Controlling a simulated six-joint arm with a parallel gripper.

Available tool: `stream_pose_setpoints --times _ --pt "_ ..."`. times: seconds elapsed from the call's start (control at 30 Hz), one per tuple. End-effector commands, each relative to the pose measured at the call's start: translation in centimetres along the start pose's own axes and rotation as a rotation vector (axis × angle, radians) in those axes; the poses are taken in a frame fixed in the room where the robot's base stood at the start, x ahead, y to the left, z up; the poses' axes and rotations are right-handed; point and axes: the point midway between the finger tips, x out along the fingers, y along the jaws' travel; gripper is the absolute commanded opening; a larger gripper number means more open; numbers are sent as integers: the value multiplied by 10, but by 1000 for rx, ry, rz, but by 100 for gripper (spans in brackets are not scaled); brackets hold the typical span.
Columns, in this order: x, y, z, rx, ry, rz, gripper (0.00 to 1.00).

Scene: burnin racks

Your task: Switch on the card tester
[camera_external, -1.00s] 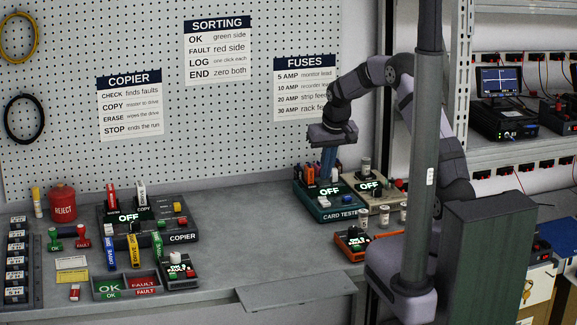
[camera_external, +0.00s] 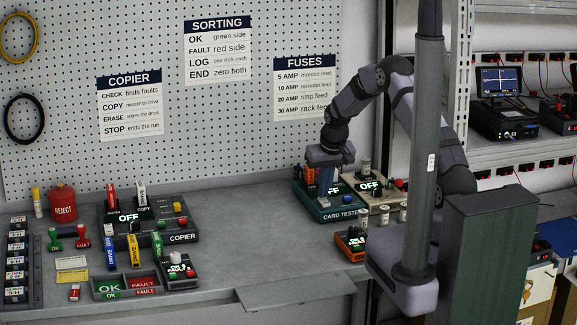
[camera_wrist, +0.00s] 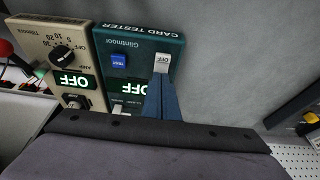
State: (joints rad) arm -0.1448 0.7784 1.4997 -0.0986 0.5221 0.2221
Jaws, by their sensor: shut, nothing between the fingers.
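The card tester (camera_external: 338,216) is a teal box at the right end of the bench. Its lit display (camera_wrist: 133,90) reads OFF in the wrist view, partly covered by my fingers. A light rocker switch (camera_wrist: 163,59) marked OFF sits near its lettered edge, beside a blue TEST button (camera_wrist: 119,60). My gripper (camera_wrist: 160,77) is shut and empty, its blue fingertips at the edge of the switch. I cannot tell whether they touch it. In the external view my gripper (camera_external: 324,192) points down over the tester and hides part of its top.
A beige fuse unit (camera_wrist: 63,47) with a knob and an OFF display stands close beside the tester. An orange device (camera_external: 350,240) sits in front. The copier (camera_external: 183,237) and sorting trays are further left. The bench between them is clear.

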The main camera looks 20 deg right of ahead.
Motion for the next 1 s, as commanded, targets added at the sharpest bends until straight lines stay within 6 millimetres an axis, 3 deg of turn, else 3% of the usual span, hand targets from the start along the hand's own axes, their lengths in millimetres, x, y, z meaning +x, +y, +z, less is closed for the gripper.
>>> stream_pose_setpoints --times 0.13,1.0 --pt "12 0 -1 0 1 0 0" --pt "1 0 14 0 -2 0 0"
